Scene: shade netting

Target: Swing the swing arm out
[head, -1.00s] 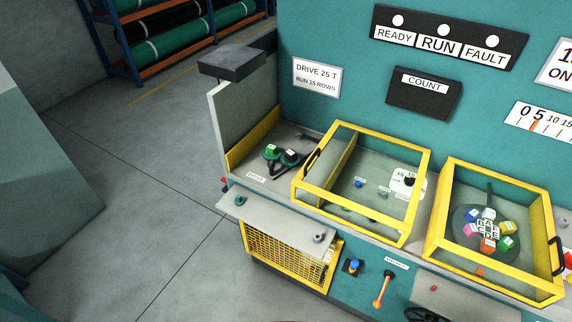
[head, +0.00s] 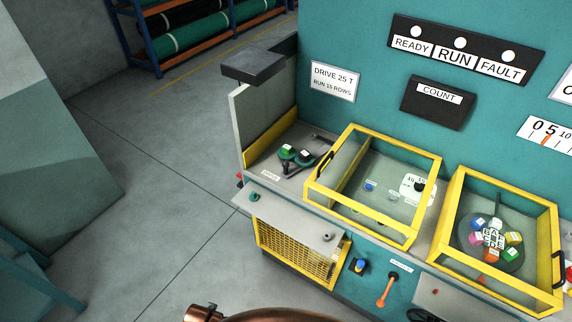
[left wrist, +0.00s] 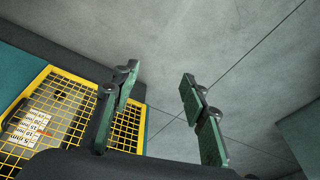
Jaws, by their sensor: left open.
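The drive bay (head: 290,170), marked by a small label on its front edge, is at the left end of the teal machine. In it lie a green-topped gear (head: 287,150) and a dark gear (head: 304,156). A dark bar (head: 324,139) lies beside them; I cannot tell for certain whether it is the swing arm. My left gripper (left wrist: 158,82) is open and empty in the left wrist view, with grey floor beyond its fingers. It is apart from the yellow mesh guard (left wrist: 62,92). My right gripper is in neither view.
Two yellow-framed covers (head: 425,222) (head: 548,237) stand over bays to the right. A grey shelf (head: 290,222) juts out above the mesh guard, which also shows in the head view (head: 292,254). An orange-handled lever (head: 387,290) is on the front.

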